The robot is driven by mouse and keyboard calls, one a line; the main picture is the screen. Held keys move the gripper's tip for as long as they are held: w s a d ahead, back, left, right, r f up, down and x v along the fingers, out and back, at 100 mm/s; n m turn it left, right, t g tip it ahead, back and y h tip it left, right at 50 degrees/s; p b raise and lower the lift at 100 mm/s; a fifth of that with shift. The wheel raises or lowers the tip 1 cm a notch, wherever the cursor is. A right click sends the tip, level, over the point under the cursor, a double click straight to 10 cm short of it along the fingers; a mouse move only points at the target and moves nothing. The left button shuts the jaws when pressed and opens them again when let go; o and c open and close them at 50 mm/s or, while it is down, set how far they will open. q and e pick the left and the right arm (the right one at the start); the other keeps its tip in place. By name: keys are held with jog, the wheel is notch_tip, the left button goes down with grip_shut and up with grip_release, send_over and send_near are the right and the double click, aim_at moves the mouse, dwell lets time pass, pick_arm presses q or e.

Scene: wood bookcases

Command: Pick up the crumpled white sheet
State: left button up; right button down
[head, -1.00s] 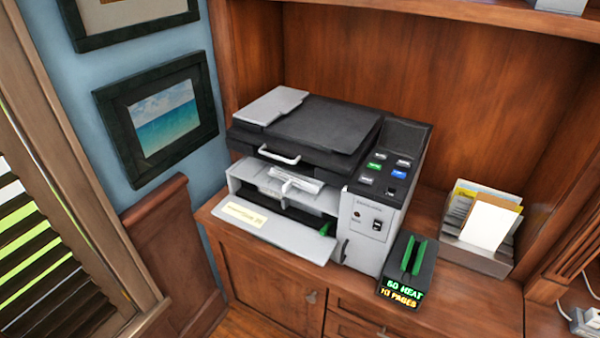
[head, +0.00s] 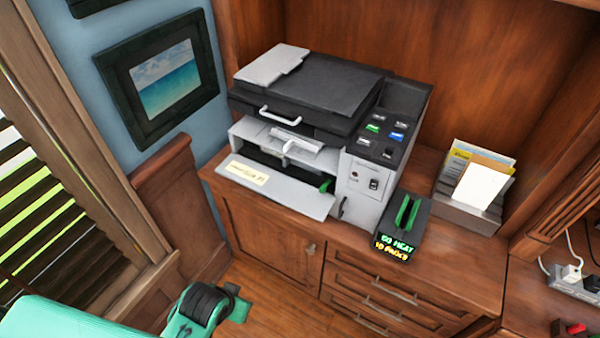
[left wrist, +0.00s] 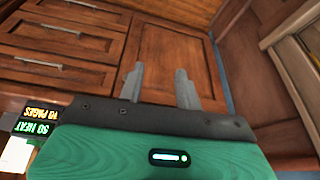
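I cannot make out a clearly crumpled white sheet in any view. The printer (head: 290,205) stands on the wood cabinet in the head view, with its front bay open. A pale, whitish piece (head: 296,140) sits in that bay; I cannot tell whether it is paper or a printer part. My left arm reaches in at the lower left, low in front of the cabinet. In the left wrist view my left gripper (left wrist: 157,76) is open and empty, its two fingers apart before the cabinet doors. My right gripper is not in view.
A black device with green uprights and a lit display (head: 395,247) stands right of the printer. A paper holder (head: 468,212) with upright sheets is farther right. A power strip (head: 580,285) lies at the right edge. Cabinet doors and drawers (head: 375,293) front the counter.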

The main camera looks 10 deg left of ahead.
pick_arm(q)
jog(key=w+d+r+t, duration=0.1)
jog(key=w+r+t, duration=0.1)
jog(key=w+r, duration=0.5)
jog(key=m+t+h, duration=0.2)
jog(key=t+h, duration=0.2)
jog(key=t, duration=0.2)
send_near(284, 146)
jog(key=p+x, duration=0.2)
jog(key=x, duration=0.2)
jog(key=shift+w+f+p, duration=0.15)
jog(key=shift+w+p, duration=0.1)
jog(key=shift+p, duration=0.1)
jog(key=shift+w+d+f+p, duration=0.1)
jog(key=shift+w+d+p, duration=0.15)
jog(key=shift+w+p, duration=0.2)
jog(key=p+x, duration=0.1)
jog(key=x, duration=0.2)
jog(key=shift+w+d+f, duration=0.25)
jog(key=shift+w+f, duration=0.1)
jog(key=shift+w, duration=0.05)
